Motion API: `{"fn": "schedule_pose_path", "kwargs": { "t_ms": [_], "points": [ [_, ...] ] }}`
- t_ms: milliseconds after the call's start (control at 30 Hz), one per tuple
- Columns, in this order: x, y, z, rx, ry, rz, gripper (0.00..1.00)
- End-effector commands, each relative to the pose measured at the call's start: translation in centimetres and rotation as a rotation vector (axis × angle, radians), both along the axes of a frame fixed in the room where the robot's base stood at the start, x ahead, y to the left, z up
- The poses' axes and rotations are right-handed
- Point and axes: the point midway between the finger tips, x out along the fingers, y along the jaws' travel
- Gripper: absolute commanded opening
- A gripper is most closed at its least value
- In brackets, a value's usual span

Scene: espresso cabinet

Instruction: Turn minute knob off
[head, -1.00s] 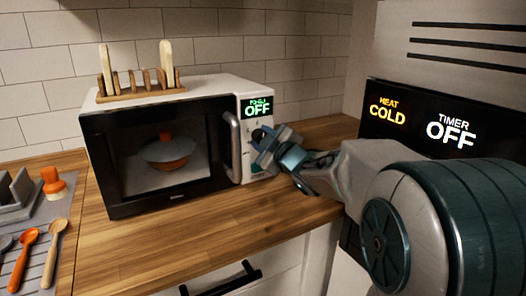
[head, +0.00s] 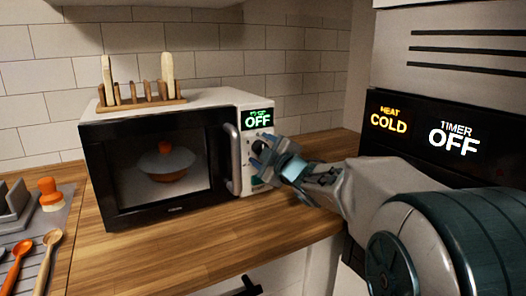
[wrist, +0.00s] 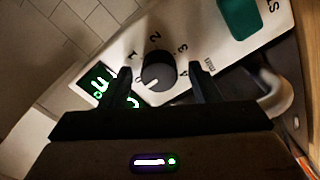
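The white and black microwave (head: 212,96) stands on the wooden counter. Its green display (head: 258,118) reads OFF and also shows at the left in the wrist view (wrist: 97,82). The dark round minute knob (wrist: 158,70) is on the white panel below the display, with the numbers 1 to 4 and "min" around it. Its white pointer mark is towards the lower left in the wrist view. My gripper (head: 264,157) is at the panel, its two fingers apart on either side of the knob. A gap shows between each finger and the knob. In the head view my gripper partly covers the knob area.
The microwave's handle (head: 233,160) stands out just left of my gripper. A teal button (wrist: 240,18) is lower on the panel. A wooden rack (head: 142,104) sits on top. An oven panel reading HEAT COLD and TIMER OFF (head: 454,139) is at the right, behind my arm.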

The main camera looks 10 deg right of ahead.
Motion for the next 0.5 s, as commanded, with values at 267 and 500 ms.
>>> {"fn": "schedule_pose_path", "kwargs": {
  "t_ms": [267,500],
  "points": [
    [-0.1,0.0,0.1,0.001,-0.001,0.0,0.56],
    [-2.6,-0.8,0.2,0.002,-0.002,-0.002,0.56]
  ]
}}
